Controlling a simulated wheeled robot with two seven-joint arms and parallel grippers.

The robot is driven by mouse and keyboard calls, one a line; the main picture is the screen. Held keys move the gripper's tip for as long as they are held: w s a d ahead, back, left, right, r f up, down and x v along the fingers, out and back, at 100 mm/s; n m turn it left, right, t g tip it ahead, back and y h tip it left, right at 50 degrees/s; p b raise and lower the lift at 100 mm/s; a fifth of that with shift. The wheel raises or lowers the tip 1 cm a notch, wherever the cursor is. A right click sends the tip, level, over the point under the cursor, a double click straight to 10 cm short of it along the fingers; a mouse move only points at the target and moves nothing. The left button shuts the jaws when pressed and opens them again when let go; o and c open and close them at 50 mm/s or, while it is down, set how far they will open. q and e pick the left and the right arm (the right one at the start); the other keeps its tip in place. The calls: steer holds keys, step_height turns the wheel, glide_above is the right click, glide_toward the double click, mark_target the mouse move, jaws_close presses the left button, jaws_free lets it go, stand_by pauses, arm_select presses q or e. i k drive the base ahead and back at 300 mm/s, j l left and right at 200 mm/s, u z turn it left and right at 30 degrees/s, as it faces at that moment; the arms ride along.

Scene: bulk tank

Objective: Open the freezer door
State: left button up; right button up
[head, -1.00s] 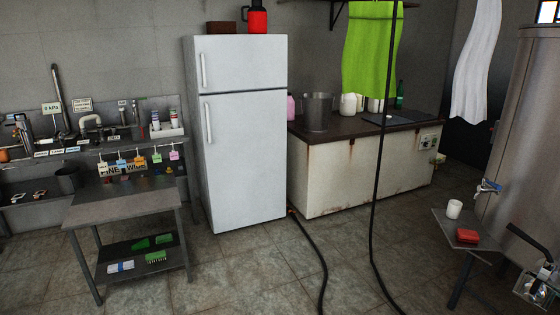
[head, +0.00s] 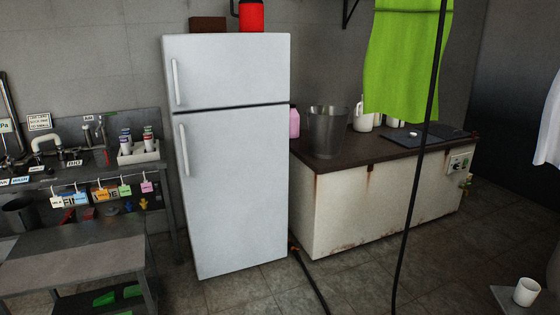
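A white two-door fridge-freezer (head: 235,200) stands upright against the back wall, left of centre in the head view. Its smaller upper door (head: 235,72) and its taller lower door both look closed. A vertical handle (head: 178,82) is on the left edge of the upper door. A second handle (head: 184,150) is on the left edge of the lower door. Neither of my grippers shows in the head view.
A metal table (head: 80,250) stands front left of the fridge. A black hose (head: 413,190) hangs before the counter. Floor (head: 235,295) in front of the fridge looks clear.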

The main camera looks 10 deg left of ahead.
mark_target(204, 71)
steer(key=i, duration=2.7)
steer(key=u, duration=0.5)
